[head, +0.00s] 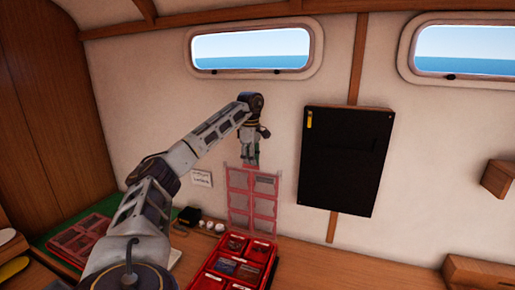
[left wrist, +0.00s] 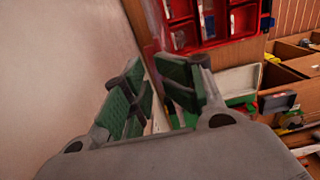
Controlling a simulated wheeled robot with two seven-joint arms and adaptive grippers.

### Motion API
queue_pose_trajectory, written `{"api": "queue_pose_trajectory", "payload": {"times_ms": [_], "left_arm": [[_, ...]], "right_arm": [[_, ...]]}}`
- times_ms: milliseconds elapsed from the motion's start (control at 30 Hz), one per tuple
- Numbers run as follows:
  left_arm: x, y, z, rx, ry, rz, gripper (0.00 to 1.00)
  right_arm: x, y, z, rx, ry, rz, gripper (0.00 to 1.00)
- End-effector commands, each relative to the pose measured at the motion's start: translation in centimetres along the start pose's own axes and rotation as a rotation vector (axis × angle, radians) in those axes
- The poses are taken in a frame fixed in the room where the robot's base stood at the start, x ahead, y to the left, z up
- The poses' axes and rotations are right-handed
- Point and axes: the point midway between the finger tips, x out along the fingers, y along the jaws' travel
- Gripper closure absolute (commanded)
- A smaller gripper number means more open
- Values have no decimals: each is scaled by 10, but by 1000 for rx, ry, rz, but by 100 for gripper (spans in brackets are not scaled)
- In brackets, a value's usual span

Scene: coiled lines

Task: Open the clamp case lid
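The clamp case (head: 212,266) is a red case with compartments on the wooden worktop, with small items inside. Its clear, red-framed lid (head: 253,197) stands raised, about upright, at the case's back edge. My left gripper (head: 253,163) points down at the lid's top edge, from above. In the left wrist view its green-padded fingers (left wrist: 155,92) stand apart, with the lid seen nearly edge-on beyond and between them. I cannot tell whether a pad touches the lid. The red case (left wrist: 207,42) also shows at the top there. My right gripper is out of view.
Another red-framed case (head: 80,238) lies on a green mat at the left. A black wall panel (head: 346,160) hangs right of the lid. Open cardboard boxes (left wrist: 285,75) stand at the right of the wrist view. The worktop right of the case looks clear.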

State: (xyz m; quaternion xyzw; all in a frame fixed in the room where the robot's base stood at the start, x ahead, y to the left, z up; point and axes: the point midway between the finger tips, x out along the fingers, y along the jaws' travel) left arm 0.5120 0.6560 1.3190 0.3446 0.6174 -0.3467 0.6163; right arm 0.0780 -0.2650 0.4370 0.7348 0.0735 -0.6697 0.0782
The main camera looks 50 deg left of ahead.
Motion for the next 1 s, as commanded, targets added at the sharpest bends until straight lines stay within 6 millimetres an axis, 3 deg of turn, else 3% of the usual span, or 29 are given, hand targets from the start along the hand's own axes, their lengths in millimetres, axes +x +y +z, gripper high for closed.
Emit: {"api": "queue_pose_trajectory", "payload": {"times_ms": [1000], "left_arm": [[-15,40,0,-1,-3,1,73]], "right_arm": [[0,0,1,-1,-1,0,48]]}}
